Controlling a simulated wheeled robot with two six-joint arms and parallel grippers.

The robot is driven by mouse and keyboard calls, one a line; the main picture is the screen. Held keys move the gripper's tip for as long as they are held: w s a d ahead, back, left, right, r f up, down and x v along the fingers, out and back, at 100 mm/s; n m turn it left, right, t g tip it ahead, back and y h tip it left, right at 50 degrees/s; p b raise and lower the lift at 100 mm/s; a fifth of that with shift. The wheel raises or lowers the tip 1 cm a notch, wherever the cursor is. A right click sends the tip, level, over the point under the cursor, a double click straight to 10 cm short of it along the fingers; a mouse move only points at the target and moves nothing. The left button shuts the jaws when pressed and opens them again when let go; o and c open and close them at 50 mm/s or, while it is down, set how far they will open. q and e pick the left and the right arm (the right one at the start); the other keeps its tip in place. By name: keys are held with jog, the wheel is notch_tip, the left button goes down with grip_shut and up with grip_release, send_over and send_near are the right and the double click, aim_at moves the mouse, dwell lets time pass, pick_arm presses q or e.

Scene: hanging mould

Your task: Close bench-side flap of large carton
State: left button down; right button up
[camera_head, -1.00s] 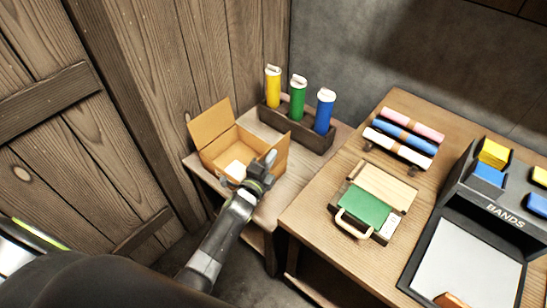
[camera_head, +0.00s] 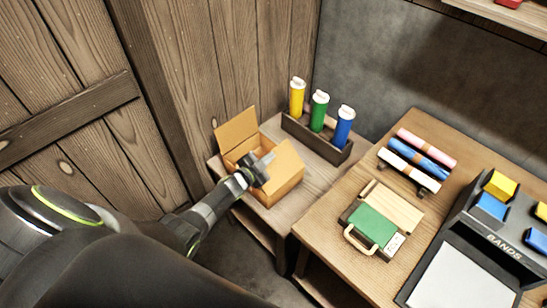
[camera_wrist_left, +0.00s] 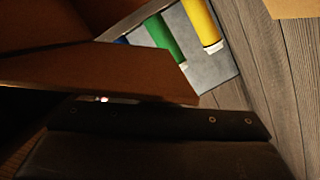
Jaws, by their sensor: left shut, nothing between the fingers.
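The large carton (camera_head: 290,185) is a tan box on the low bench beside the plank wall. Its door-side flap (camera_head: 236,131) stands up. On the bench side a tan panel (camera_head: 286,162) slopes up towards the opening; I cannot clearly separate flap from wall there. My left gripper (camera_head: 265,163) is shut and empty, over the carton's opening beside that panel. It hides part of the inside. In the left wrist view the dark fingers (camera_wrist_left: 160,128) lie just below a brown cardboard panel (camera_wrist_left: 100,72); contact is unclear. My right gripper is not in view.
A dark rack (camera_head: 315,139) with yellow, green and blue tubes stands behind the carton. The workbench (camera_head: 325,215) to the right holds a green-and-wood case (camera_head: 375,223), several rolls (camera_head: 418,160) and a grey BANDS station (camera_head: 480,235). Bare low bench top lies between carton and workbench.

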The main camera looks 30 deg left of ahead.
pick_arm(q)
jog(key=w+a+f+n+g+h+b, duration=0.1)
jog(key=a+f+n+b, duration=0.2)
jog(key=f+n+b, duration=0.1)
notch_tip(320, 180, down, 2)
jog(key=shift+w+a+f+n+h+b, duration=0.1)
jog(key=shift+w+a+n+h+b, duration=0.1)
jog(key=shift+n+h+b, duration=0.3)
jog(key=shift+y, duration=0.3)
jog(key=shift+s, duration=0.2)
